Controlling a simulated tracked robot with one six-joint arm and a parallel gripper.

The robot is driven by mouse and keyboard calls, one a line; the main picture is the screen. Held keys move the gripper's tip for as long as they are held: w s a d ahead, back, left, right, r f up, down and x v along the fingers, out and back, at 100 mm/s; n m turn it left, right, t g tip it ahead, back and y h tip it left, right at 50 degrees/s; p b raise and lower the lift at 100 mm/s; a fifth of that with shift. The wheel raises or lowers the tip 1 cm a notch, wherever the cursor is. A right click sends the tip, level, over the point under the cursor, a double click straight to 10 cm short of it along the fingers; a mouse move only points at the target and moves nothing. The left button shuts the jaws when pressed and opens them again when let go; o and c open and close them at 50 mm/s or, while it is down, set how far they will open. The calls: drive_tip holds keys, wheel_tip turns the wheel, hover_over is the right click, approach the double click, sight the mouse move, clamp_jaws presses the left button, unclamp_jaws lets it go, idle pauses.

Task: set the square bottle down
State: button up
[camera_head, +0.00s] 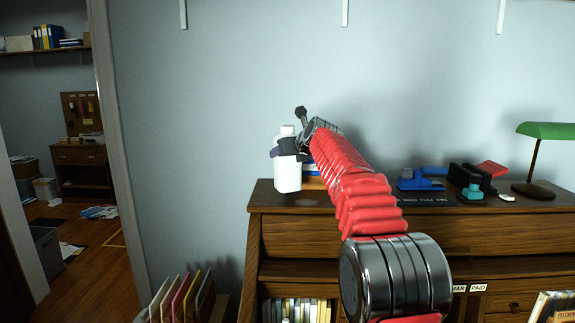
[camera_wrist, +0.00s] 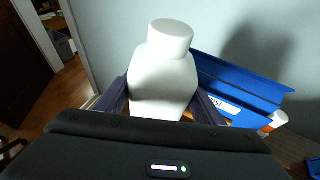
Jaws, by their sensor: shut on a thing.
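The square bottle (camera_head: 288,176) is white, with a round white cap, and stands upright at the left end of the wooden desk's top (camera_head: 345,203). My gripper (camera_head: 287,147) is shut on the bottle's upper part, with a dark finger on each side. In the wrist view the bottle (camera_wrist: 163,85) fills the middle between the fingers (camera_wrist: 162,100). Its lower part is hidden there by the gripper body. I cannot tell whether its base touches the desk top or hangs just above it.
A blue box or binder (camera_wrist: 235,85) is close behind the bottle, to the right in the wrist view. A blue stapler-like tool (camera_head: 420,180), a dark holder (camera_head: 470,177) and a green lamp (camera_head: 545,131) stand further right. The desk's left edge is close to the bottle.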

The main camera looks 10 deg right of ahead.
sight(288, 163)
drive_tip(key=shift+f, duration=1.85)
drive_tip(key=o, duration=1.2)
drive_tip(key=shift+c, duration=0.2)
drive_tip(key=shift+s, duration=0.1)
drive_tip(key=v, duration=1.2)
